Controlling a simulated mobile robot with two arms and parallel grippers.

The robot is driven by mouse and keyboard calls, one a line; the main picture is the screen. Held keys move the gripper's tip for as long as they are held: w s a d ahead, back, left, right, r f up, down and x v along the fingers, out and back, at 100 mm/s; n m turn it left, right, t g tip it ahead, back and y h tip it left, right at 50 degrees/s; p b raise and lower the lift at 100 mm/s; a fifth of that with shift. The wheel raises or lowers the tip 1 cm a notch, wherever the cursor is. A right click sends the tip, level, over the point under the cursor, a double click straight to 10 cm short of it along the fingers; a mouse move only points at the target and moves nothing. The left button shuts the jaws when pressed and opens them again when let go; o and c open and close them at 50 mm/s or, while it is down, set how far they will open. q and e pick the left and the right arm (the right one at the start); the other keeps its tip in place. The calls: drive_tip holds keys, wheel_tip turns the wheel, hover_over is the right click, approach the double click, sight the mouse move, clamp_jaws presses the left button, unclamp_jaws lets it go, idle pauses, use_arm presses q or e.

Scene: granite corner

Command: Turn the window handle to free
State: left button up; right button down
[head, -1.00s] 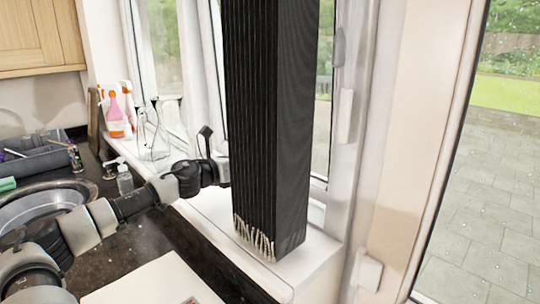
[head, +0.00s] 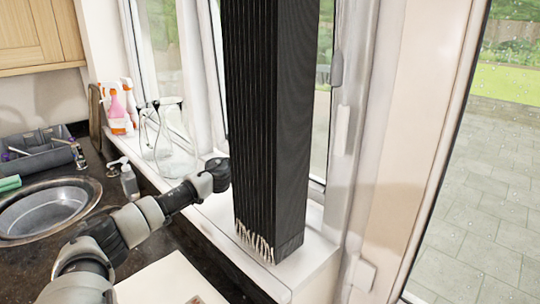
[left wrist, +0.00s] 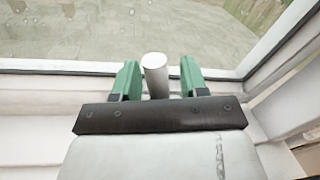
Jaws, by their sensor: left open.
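The window handle (left wrist: 155,72), a white rounded post, stands between the two green fingertips of my left gripper (left wrist: 157,78) in the left wrist view. The fingers are open, with a visible gap on each side of the handle. In the head view my left arm reaches in from the left over the counter. Its hand goes behind the tall black pleated blind, which hides the fingers and this handle there. My right gripper is not in view.
The black blind (head: 268,130) hangs close beside my left wrist. Glass bottles (head: 172,150), spray bottles (head: 122,110) and a soap dispenser (head: 129,181) stand near the sill. A round sink (head: 45,212) is at left. A white board (head: 165,282) lies in front.

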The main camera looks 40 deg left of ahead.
use_arm(q)
clamp_jaws()
drive_tip(key=shift+d+r+m+p, duration=0.25)
drive_tip(key=shift+d+m+p, duration=0.5)
drive_tip(key=shift+m, duration=0.35)
drive_tip(key=shift+d+f+m, duration=0.15)
drive_tip(key=shift+d+m, duration=0.1)
drive_tip(key=shift+m, duration=0.15)
unclamp_jaws()
drive_tip(key=shift+s, duration=0.1)
